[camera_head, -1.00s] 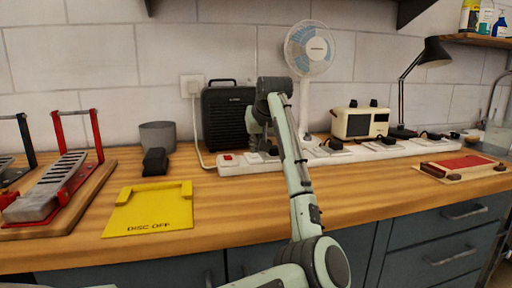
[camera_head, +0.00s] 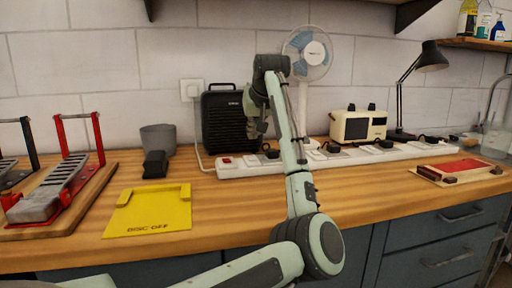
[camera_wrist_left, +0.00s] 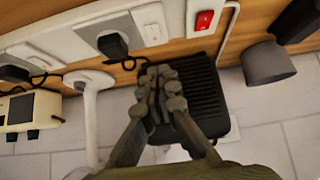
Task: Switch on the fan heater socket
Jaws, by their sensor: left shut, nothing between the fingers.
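The long white socket strip (camera_head: 240,169) lies along the back of the bench; it also crosses the top of the wrist view (camera_wrist_left: 70,45). At its left end is a red switch (camera_head: 227,161), on the right in the wrist view (camera_wrist_left: 205,20). A white rocker (camera_wrist_left: 152,27) sits beside a socket holding a black plug (camera_wrist_left: 112,45). The black ribbed box (camera_head: 222,120), apparently the fan heater, stands behind the strip. My left gripper (camera_head: 262,136) is shut and empty above the strip, in front of the heater's right side. My right gripper is out of view.
A white fan (camera_head: 308,55), a cream appliance (camera_head: 358,125) and a black lamp (camera_head: 430,55) stand behind the strip. A yellow plate (camera_head: 150,210), grey pot (camera_head: 158,138) and red-framed rack (camera_head: 70,180) are on the left. Bench front is mostly clear.

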